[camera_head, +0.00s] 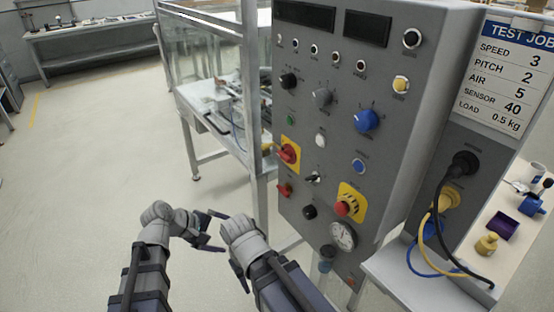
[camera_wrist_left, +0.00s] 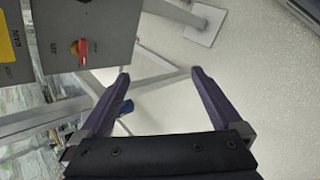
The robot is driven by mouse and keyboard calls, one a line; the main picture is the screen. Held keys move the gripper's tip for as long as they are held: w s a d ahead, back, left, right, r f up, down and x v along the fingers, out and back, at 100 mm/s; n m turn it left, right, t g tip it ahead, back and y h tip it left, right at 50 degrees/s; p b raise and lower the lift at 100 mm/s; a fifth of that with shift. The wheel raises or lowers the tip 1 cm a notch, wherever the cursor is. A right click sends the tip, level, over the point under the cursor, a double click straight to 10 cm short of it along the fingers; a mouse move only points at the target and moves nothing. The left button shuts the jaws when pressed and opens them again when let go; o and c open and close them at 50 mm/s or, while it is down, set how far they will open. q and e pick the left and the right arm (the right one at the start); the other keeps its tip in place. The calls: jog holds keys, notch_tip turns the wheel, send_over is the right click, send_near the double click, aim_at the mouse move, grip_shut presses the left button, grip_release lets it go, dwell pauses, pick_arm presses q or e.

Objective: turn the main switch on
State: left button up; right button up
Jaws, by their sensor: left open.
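The main switch (camera_head: 288,153) is a red rotary knob on a yellow plate at the left edge of the grey control panel (camera_head: 322,190). In the left wrist view only part of its yellow plate, lettered MAIN (camera_wrist_left: 10,45), shows at the left edge; the knob itself is out of that view. My left gripper (camera_head: 216,232) is open and empty, below and left of the switch, apart from the panel. Its two dark fingers (camera_wrist_left: 158,88) stand wide apart in the wrist view. My right gripper (camera_head: 238,270) is low in the head view, mostly hidden by its own arm.
A red air valve (camera_head: 284,190) sits just below the switch and also shows in the left wrist view (camera_wrist_left: 80,47). A red button on yellow (camera_head: 342,208) and a gauge (camera_head: 343,235) are further right. A framed machine table (camera_head: 215,150) stands behind. Open floor lies left.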

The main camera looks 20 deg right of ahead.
pick_arm(q)
jog(key=w+d+r+n+h, duration=0.4)
jog(key=d+r+n, duration=0.1)
jog(key=d+r, duration=0.15)
jog(key=n+t+h, duration=0.3)
jog(key=n+h, duration=0.2)
jog(key=n, duration=0.4)
send_near(282, 156)
jog(key=shift+x, duration=4.2)
jog(key=shift+c, duration=0.2)
jog(key=shift+m, duration=0.3)
jog(key=c, duration=1.3)
